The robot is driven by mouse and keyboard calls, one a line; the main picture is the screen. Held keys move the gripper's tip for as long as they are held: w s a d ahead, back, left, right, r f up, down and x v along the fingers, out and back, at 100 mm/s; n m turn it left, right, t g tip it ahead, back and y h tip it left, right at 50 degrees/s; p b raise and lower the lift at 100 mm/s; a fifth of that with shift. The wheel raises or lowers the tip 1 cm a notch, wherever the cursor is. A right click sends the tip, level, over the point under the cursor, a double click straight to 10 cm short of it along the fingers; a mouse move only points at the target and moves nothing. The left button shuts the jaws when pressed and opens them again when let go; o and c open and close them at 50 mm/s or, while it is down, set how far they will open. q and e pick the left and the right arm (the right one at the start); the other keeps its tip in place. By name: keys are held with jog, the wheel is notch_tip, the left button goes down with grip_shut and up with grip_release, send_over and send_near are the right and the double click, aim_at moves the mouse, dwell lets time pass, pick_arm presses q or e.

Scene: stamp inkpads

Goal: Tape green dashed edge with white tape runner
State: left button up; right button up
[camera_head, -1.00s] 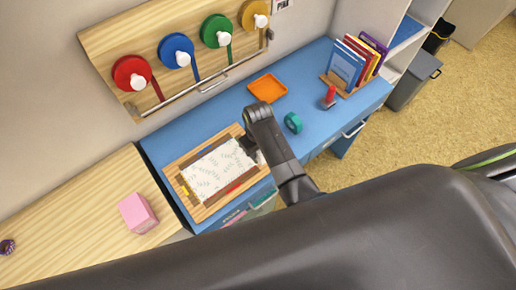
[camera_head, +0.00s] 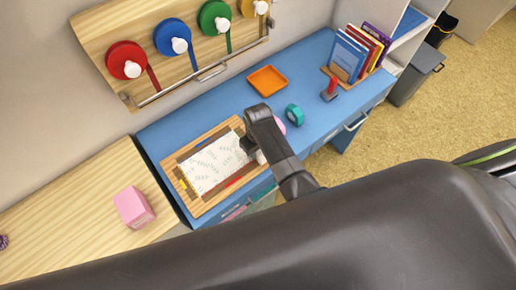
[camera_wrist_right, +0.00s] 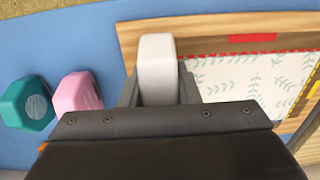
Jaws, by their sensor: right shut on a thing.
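My right gripper (camera_head: 252,147) is shut on the white tape runner (camera_wrist_right: 157,68), over the right end of the wooden frame board (camera_head: 172,170). The runner also shows partly below the gripper in the head view (camera_head: 261,158). The board holds a white leaf-patterned sheet (camera_head: 212,164). In the wrist view the sheet (camera_wrist_right: 235,75) lies right of the runner, with a red dashed edge along its top. I cannot make out the green dashed edge; the gripper and runner cover that part. I cannot tell whether the runner touches the sheet. My left gripper is not in view.
A pink tape runner (camera_wrist_right: 77,92) and a teal one (camera_wrist_right: 25,103) stand on the blue desk beyond the board. An orange tray (camera_head: 267,80), a red-handled stamp (camera_head: 330,88) and books (camera_head: 352,55) are farther back. A pink box (camera_head: 133,207) stands on the wooden table at left.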

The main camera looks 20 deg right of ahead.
jog(key=shift+f+b, duration=0.35)
jog(key=shift+f, duration=0.4)
dwell(0.4)
jog(key=shift+w+a+b, duration=0.2)
jog(key=shift+w+b, duration=0.1)
jog(key=shift+w, duration=0.35)
jog(key=shift+w+a+b, duration=0.25)
jog(key=shift+w, duration=0.35)
jog(key=shift+w+a+b, duration=0.2)
jog(key=shift+w+b, duration=0.1)
jog(key=shift+w, duration=0.35)
jog(key=shift+w+a+f+b, duration=0.1)
jog(key=shift+w+a+b, duration=0.15)
jog(key=shift+w+b, duration=0.25)
jog(key=shift+w+a+b, duration=0.2)
jog(key=shift+w+b, duration=0.05)
jog(key=shift+w, duration=0.35)
jog(key=shift+w+a+b, duration=0.25)
jog(key=shift+w+b, duration=0.15)
jog(key=shift+w, duration=0.25)
jog(key=shift+w+a+b, duration=0.25)
jog(key=shift+w+b, duration=0.4)
jog(key=shift+w, duration=0.05)
jog(key=shift+w+a+b, duration=0.25)
jog(key=shift+w+b, duration=0.35)
jog(key=shift+w, duration=0.1)
jog(key=shift+w+a+b, duration=0.2)
jog(key=shift+w+b, duration=0.25)
jog(key=shift+w, duration=0.1)
